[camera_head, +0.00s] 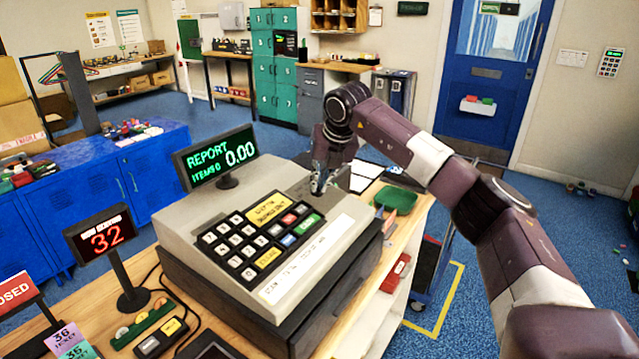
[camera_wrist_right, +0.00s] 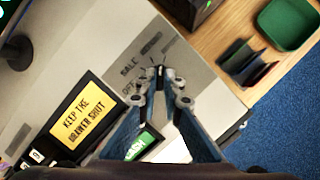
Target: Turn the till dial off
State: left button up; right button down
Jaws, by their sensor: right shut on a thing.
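The grey till (camera_head: 345,215) stands on the wooden counter. Its screen (camera_head: 220,160) reads REPORT, ITEMS 0 and 0.00. My right gripper (camera_head: 319,188) reaches down onto the till's top, right of the keypad (camera_head: 255,235). In the right wrist view its fingertips (camera_wrist_right: 160,84) are closed together on the till dial, which is almost wholly hidden between them. The printed labels SALE and what looks like OFF (camera_wrist_right: 132,90) show beside the fingertips; the dial's pointing direction cannot be told. My left gripper is in neither view.
A red 32 sign (camera_head: 105,238) stands at the front left. A yellow KEEP THE DRAWER SHUT label (camera_wrist_right: 80,118) is near the fingers. Blue floor is open at the right.

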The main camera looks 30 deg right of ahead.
jog(key=n, duration=0.2)
jog(key=n+y, duration=0.1)
jog(key=n, duration=0.1)
jog(key=shift+d+r+n+p, duration=0.1)
jog(key=shift+d+n+p, duration=0.1)
jog(key=shift+n+p, duration=0.15)
jog(key=n+y+p, duration=0.1)
jog(key=n, duration=0.1)
jog(key=shift+n, duration=0.35)
jog(key=n+y+p, duration=0.1)
jog(key=n+p, duration=0.1)
jog(key=n, duration=0.1)
jog(key=shift+d+r+n, duration=0.1)
jog(key=shift+d+n, duration=0.05)
jog(key=shift+n, duration=0.25)
jog(key=n+p, duration=0.1)
jog(key=n, duration=0.1)
jog(key=n+g+y+p, duration=0.1)
jog(key=n, duration=0.2)
jog(key=shift+w+d+n, duration=0.1)
jog(key=shift+w+n, duration=0.1)
jog(key=shift+n, duration=0.1)
jog(key=n+g+p, duration=0.1)
jog(key=n, duration=0.2)
jog(key=shift+w+n+y, duration=0.1)
jog(key=shift+n+y, duration=0.2)
jog(key=shift+n, duration=0.8)
jog(key=c, duration=2.1)
grip_release()
jog(key=shift+d, duration=0.1)
